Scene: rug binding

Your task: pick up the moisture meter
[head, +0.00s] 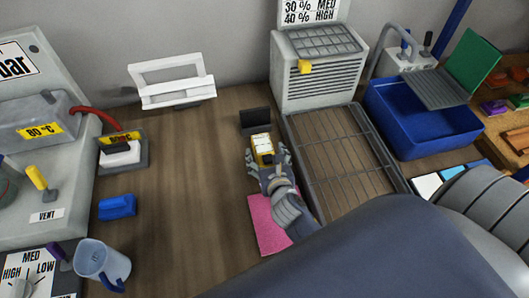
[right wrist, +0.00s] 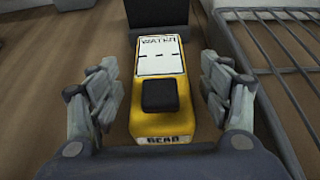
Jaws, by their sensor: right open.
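The moisture meter (right wrist: 165,98) is a yellow block with a white label face on top and a black square button near its close end. It also shows in the head view (head: 262,143), lying on the wooden bench just in front of a small black stand (head: 255,120). My right gripper (head: 266,160) is at the meter. In the right wrist view its two fingers (right wrist: 160,95) stand open, one on each side of the meter, with visible gaps to it. My left gripper is in neither view.
A wire rack (head: 345,150) lies close to the right of the meter. A pink cloth (head: 266,225) lies under my right arm. A blue block (head: 117,207) and a mug (head: 100,262) stand at the left. The bench between is clear.

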